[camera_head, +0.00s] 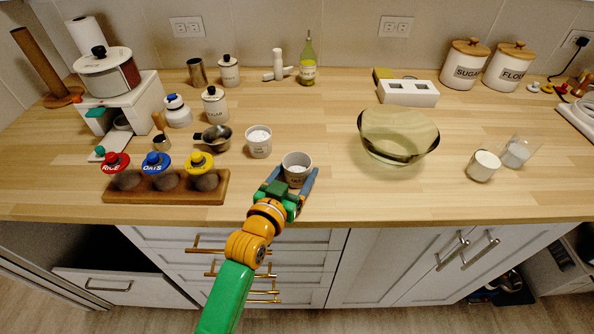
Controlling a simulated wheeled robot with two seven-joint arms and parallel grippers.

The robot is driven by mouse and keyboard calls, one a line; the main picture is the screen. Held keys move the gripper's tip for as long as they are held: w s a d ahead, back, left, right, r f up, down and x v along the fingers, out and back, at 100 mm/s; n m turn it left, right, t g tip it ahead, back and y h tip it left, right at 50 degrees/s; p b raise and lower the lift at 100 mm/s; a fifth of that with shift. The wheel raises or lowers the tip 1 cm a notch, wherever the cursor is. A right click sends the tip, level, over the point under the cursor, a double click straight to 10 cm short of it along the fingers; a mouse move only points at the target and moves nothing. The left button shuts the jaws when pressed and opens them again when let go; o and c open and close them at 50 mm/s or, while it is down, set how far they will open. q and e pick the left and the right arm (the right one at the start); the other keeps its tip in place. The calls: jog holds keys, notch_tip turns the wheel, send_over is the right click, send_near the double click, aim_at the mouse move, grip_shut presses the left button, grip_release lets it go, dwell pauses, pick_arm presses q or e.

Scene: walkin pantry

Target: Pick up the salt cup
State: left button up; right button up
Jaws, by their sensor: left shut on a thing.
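A small white cup (297,162) with grey-looking contents and dark lettering too small to read is near the front of the counter, left of the glass bowl. My left gripper (296,175) is shut on this cup, with a finger on each side of it. I cannot tell whether the cup still touches the counter. A similar white cup (259,142) with white contents stands just behind and to the left, apart from the gripper. Its marking is also too small to read. My right gripper is out of view.
A wooden rack (217,189) with red, blue and yellow-lidded jars is at the left. A metal pan (215,138) lies behind it. The counter front right of the gripper is clear.

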aim_at(297, 163)
pick_arm(q)
jog(key=shift+r, duration=0.45)
notch_tip(297, 163, up, 2)
jog(key=shift+r, duration=0.1)
jog(key=s+a+r+p, duration=0.8)
jog(key=s+r, duration=0.2)
jog(key=s, duration=0.1)
jog(key=shift+s, duration=0.2)
